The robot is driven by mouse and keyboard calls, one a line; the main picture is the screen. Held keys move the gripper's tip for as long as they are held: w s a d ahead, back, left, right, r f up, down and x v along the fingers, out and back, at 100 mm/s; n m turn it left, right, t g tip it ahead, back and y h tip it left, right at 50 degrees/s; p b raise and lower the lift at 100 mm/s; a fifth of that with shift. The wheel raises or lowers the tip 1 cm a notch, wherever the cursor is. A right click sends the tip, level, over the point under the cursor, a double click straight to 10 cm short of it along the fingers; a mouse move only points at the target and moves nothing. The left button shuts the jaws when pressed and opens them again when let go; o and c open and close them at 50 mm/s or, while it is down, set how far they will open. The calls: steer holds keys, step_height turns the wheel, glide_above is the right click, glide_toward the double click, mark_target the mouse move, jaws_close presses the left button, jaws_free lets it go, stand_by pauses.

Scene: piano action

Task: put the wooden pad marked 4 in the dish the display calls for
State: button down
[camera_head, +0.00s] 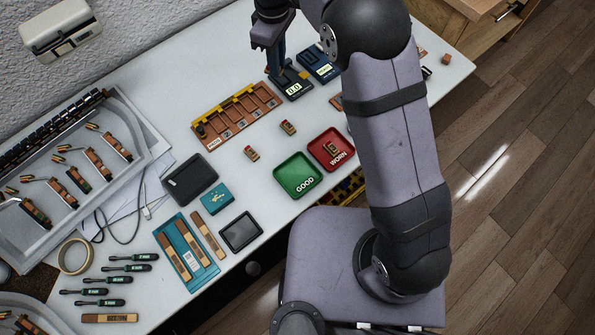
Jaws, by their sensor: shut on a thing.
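My gripper (277,66) is at the top centre, above a small dark gauge (292,86) whose display seems to read 0.0. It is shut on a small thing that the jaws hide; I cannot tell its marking. The green dish (297,176) reads GOOD and looks empty. The red dish (338,161) reads WORN and holds one small wooden piece (331,149). Two more small wooden pieces, one at left (251,153) and one at right (288,127), lie on the table. Their markings are too small to read.
A wooden rack (236,115) with numbered slots lies left of the gauge. A second dark device (320,64) stands beside it, close to my arm. My arm covers the table's right part.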

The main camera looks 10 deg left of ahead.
steer(key=s+d+n, duration=0.3)
steer(key=s+n, duration=0.3)
steer(key=s, duration=0.4)
steer(key=n+p, duration=0.1)
steer(key=n, duration=0.5)
glide_toward(301, 173)
steer(key=shift+f, duration=2.7)
steer(key=shift+f, duration=0.1)
steer(key=c, duration=2.1)
jaws_free()
steer(key=shift+f, duration=0.1)
steer(key=o, duration=0.4)
steer(key=shift+o, duration=0.2)
